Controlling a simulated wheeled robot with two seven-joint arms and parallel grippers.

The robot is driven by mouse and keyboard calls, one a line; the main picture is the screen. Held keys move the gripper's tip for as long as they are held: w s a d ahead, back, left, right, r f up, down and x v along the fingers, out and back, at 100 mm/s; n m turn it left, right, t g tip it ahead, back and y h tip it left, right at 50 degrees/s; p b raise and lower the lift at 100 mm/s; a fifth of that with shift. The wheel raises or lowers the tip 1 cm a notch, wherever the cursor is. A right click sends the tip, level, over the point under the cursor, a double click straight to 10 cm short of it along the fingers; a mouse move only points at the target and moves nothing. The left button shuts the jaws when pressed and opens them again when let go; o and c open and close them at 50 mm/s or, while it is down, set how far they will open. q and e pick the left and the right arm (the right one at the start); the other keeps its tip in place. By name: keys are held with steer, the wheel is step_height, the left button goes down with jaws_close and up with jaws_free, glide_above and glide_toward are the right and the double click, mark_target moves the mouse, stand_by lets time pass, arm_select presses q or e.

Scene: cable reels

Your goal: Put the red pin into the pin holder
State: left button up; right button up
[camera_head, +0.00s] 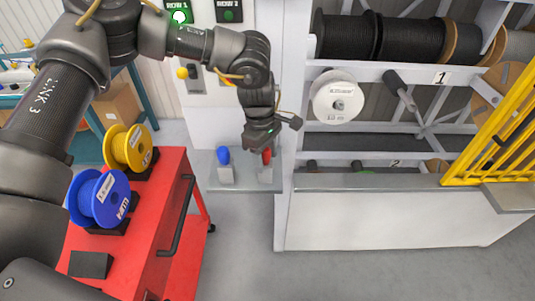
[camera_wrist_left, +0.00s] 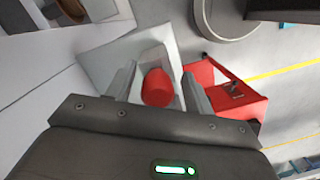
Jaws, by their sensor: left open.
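The red pin (camera_head: 267,157) appears upright at a grey pin holder (camera_head: 265,176) on the small grey shelf (camera_head: 240,187). My left gripper (camera_head: 262,149) is right above it, pointing down and partly covering it. In the left wrist view the red pin's rounded head (camera_wrist_left: 158,88) lies between the two fingers of the open left gripper (camera_wrist_left: 159,72), with grey holder material behind it. I cannot tell whether a finger touches the pin, or how deep the pin sits. My right gripper is not in view.
A blue pin (camera_head: 223,155) stands in another holder left of the red one. A red cart (camera_head: 178,200) carries a yellow reel (camera_head: 128,147) and a blue reel (camera_head: 99,197). A white reel (camera_head: 337,97) hangs on the rack at right. Floor below the shelf is clear.

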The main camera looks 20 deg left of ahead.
arm_select(q)
steer(key=r, duration=0.3)
steer(key=r+b, duration=0.1)
steer(key=r, duration=0.2)
steer(key=a+r, duration=0.1)
steer(key=r, duration=0.2)
steer(key=shift+w+r, duration=0.3)
steer(key=shift+w, duration=0.05)
steer(key=shift+a+r, duration=0.1)
steer(key=shift+r, duration=0.55)
